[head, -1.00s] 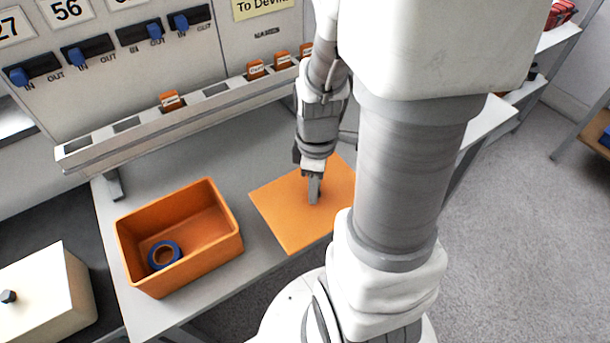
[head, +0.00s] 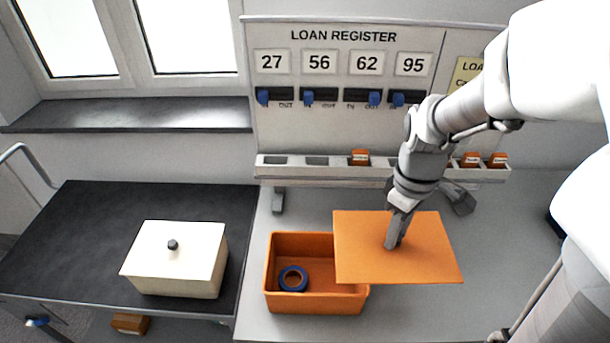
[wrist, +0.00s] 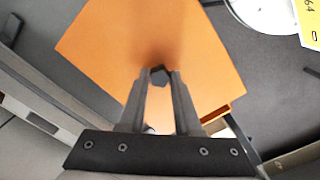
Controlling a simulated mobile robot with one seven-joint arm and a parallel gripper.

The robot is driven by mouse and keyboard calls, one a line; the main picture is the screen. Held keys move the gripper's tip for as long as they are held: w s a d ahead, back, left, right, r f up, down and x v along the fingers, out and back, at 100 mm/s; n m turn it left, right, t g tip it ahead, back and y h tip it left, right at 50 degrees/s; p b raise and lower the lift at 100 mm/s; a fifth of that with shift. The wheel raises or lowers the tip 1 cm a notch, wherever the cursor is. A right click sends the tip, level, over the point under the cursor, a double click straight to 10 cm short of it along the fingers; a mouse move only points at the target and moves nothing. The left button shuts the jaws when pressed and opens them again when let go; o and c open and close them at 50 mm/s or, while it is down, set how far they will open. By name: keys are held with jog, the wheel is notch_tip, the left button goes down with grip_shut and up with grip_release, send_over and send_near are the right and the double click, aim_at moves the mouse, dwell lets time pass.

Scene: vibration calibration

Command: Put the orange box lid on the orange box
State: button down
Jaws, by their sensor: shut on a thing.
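The orange box (head: 318,302) stands open on the grey table in the head view, with a blue ring (head: 293,279) inside it. The flat orange box lid (head: 430,262) is held by my gripper (head: 391,243), which is shut on it near its middle. The lid appears raised, and its left part overlaps the box's right side in the picture. In the wrist view the lid (wrist: 120,40) spreads out beyond my gripper (wrist: 160,78), whose fingers close on a small dark knob. An orange edge (wrist: 222,114) shows below the lid there.
A cream lidded box (head: 175,270) stands on the dark table (head: 80,230) at the left. The loan register board (head: 345,75) rises behind, with a ledge (head: 320,173) holding orange blocks.

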aim_at(371, 238)
jog(key=a, duration=0.1)
jog(key=w+a+r, duration=0.1)
jog(key=a, duration=0.2)
jog(key=shift+w+a+r, duration=0.1)
jog(key=shift+w+r, duration=0.1)
jog(key=shift+w, duration=0.05)
jog(key=w+a+f, duration=0.1)
jog(key=a+f, duration=0.9)
jog(key=shift+w+a+f, duration=0.2)
jog(key=shift+f, duration=0.1)
jog(key=shift+f+b, duration=0.4)
jog(key=shift+b, duration=0.05)
jog(key=c, duration=0.6)
grip_release()
jog(key=shift+r, duration=0.15)
